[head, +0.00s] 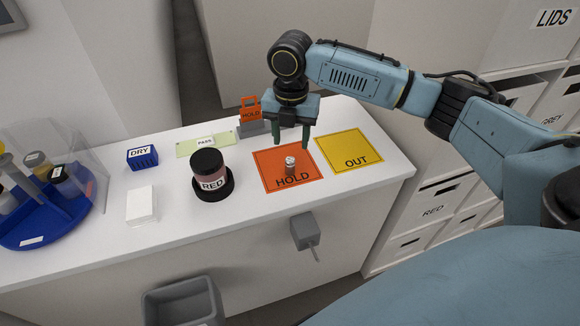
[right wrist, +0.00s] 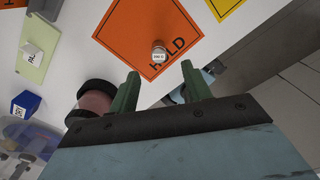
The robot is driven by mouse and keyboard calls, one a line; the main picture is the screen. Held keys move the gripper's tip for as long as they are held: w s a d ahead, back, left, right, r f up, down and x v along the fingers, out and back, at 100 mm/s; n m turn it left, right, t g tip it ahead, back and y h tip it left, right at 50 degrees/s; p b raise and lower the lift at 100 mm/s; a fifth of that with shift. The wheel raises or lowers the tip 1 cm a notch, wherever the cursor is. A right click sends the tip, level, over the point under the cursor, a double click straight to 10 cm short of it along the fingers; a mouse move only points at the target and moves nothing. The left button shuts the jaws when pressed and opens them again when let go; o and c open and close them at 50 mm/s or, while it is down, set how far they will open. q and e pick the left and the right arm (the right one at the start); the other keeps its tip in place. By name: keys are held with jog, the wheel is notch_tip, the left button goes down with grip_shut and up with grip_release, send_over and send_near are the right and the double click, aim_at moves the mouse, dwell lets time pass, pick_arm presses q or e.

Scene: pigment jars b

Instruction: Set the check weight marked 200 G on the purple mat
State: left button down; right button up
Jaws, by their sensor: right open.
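The small metal check weight (head: 290,168) stands upright on the orange mat marked HOLD (head: 270,160). In the right wrist view the weight (right wrist: 159,52) carries a small white label that seems to read 200 G. My right gripper (head: 291,143) is open and empty, pointing down above the orange mat, with the weight below its fingers and apart from them. In the right wrist view the weight shows just beyond the gap between the green fingertips (right wrist: 160,72). No purple mat shows in either view. My left gripper is not in view.
A yellow mat marked OUT (head: 345,149) lies to the right. A jar labelled RED (head: 209,182) stands left of the orange mat. An orange HOLD sign (head: 251,110) on a grey block is behind. A blue DRY box (head: 142,157) and blue jar carousel (head: 40,228) are farther left.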

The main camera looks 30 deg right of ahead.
aim_at(290, 160)
notch_tip(290, 160, down, 4)
jog(key=shift+f, duration=0.2)
notch_tip(290, 160, down, 4)
jog(key=shift+a+f+b, duration=0.1)
jog(key=shift+f+b, duration=0.15)
jog(key=shift+b, duration=0.4)
jog(key=c, duration=0.8)
jog(key=shift+c, duration=1.3)
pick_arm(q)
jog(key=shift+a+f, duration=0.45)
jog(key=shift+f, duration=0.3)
pick_arm(e)
grip_shut()
